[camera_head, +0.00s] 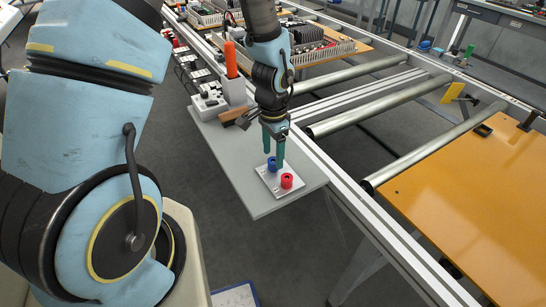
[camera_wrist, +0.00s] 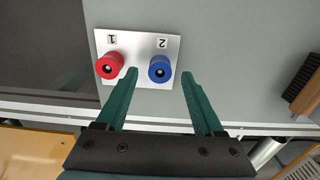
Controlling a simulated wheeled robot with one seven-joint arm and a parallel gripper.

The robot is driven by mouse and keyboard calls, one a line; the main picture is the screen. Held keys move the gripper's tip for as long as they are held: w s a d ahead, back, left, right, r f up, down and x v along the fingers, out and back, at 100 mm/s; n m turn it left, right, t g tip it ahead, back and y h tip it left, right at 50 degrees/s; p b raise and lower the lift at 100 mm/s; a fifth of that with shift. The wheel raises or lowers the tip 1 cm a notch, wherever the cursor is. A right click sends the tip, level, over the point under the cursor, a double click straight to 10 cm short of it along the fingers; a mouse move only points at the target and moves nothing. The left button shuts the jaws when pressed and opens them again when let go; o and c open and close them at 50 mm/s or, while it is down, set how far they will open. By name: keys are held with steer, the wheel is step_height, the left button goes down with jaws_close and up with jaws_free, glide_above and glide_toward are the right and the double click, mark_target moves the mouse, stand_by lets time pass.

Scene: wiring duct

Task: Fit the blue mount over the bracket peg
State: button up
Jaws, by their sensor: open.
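The blue mount (camera_head: 272,163) is a short ring-shaped piece with a dark centre, on a small pale plate (camera_head: 265,182) on a grey shelf. In the wrist view, the blue mount (camera_wrist: 160,69) sits beside the printed 2 on the plate (camera_wrist: 138,40). A red mount (camera_head: 287,181) sits by the printed 1. My gripper (camera_wrist: 160,73) is open, its green fingers pointing at the plate. In the wrist view the tips lie to the left and right of the blue mount, with nothing held. I cannot tell their exact height or make out a separate bracket peg.
The grey shelf (camera_head: 235,165) has a free edge over the floor. A brush (camera_wrist: 303,85) lies at the right in the wrist view. An orange-handled tool (camera_head: 231,60) stands in a grey holder behind my gripper. A roller conveyor (camera_head: 380,110) runs alongside, with an orange panel (camera_head: 480,200).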

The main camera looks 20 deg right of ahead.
step_height(320, 180, up, 9)
steer(key=shift+b, duration=0.45)
steer(key=a+r+n, duration=0.3)
steer(key=a+n, duration=0.4)
steer(key=a, duration=0.5)
steer(key=w+a+r+n+t, duration=0.1)
steer(key=a+r+n, duration=0.3)
steer(key=a, duration=0.9)
steer(key=n, duration=0.3)
steer(key=shift+w+a+r+n+t, duration=0.15)
steer(key=shift+n+t, duration=0.15)
